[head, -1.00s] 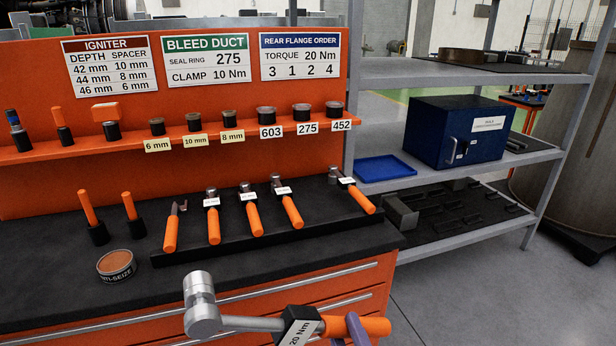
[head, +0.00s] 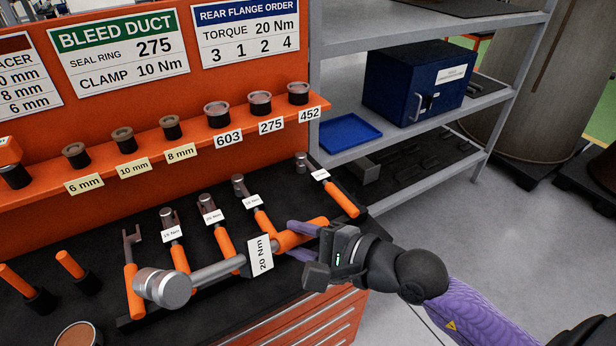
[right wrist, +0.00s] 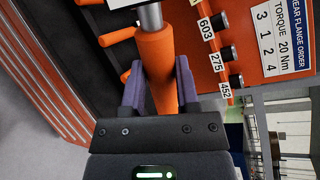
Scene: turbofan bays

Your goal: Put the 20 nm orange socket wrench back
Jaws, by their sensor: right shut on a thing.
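The socket wrench labelled 20 Nm (head: 210,272) has an orange handle and a grey round head. My right gripper (head: 302,241) is shut on its orange handle and holds it above the front of the tool holder. In the right wrist view the orange handle (right wrist: 156,58) lies between the two purple fingers (right wrist: 158,82). The dark tool holder (head: 290,205) on the bench carries several orange-handled tools. A wider gap shows between the rightmost wrench (head: 340,197) and the wrench left of it (head: 256,212). My left gripper is not in view.
An orange shelf (head: 200,155) with several labelled cups runs behind the tools. A grey rack (head: 405,155) at the right holds a blue tray (head: 350,132) and a blue box (head: 415,80). An anti-seize tin (head: 78,336) sits at the lower left.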

